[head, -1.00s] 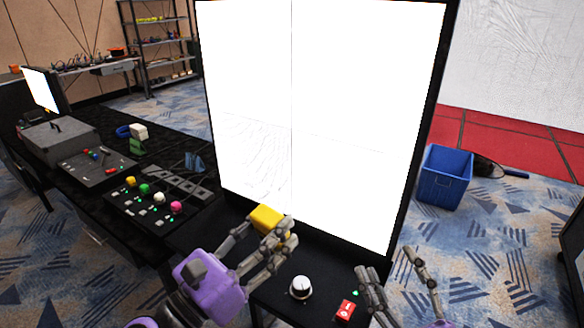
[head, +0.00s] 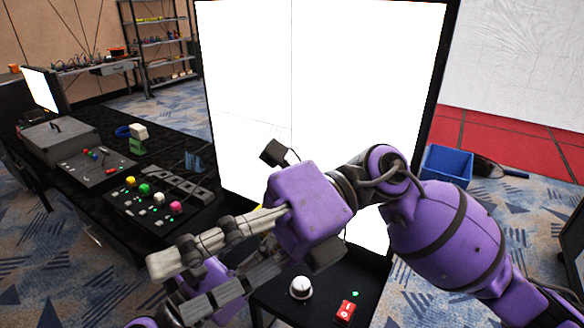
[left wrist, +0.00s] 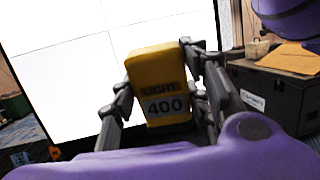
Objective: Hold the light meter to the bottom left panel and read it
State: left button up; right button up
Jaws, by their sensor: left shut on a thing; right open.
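The yellow light meter (left wrist: 160,80) is held upright by my left gripper (left wrist: 160,100), with a finger at each side. Its face points at the left wrist camera and reads "LIGHT 400". Behind it is the bright white video wall (left wrist: 50,90); whether the meter touches it I cannot tell. In the head view the bottom left panel (head: 245,155) is lit white. There my right arm crosses in front and hides most of the meter and left gripper. My right gripper (head: 170,290) is open and empty, its fingers pointing to the lower left.
A white knob (head: 301,287) and a red switch (head: 345,310) sit on the ledge below the wall. A control box with coloured buttons (head: 153,200) and a grey case (head: 60,142) are on the left desk. A blue bin (head: 447,167) stands on the floor right of the wall.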

jog(key=w+d+r+m+t+h, duration=0.1)
jog(key=w+d+t+h, duration=0.4)
jog(key=w+t, duration=0.15)
jog(key=w+d+r+t+h, duration=0.1)
jog(key=w+d+t+h, duration=0.3)
jog(key=w+t+h, duration=0.3)
jog(key=shift+g+y, duration=0.55)
jog(key=shift+y, duration=0.25)
jog(key=x, duration=0.8)
jog(key=w+x, duration=0.1)
jog(key=x, duration=0.3)
jog(key=shift+d, duration=0.1)
jog(key=shift+c, duration=0.5)
jog(key=shift+s, duration=0.1)
jog(key=c, duration=1.2)
pick_arm(q)
jog(key=o, duration=1.4)
jog(key=shift+c, duration=0.2)
pick_arm(e)
grip_shut()
pick_arm(q)
jog(key=shift+s, duration=0.1)
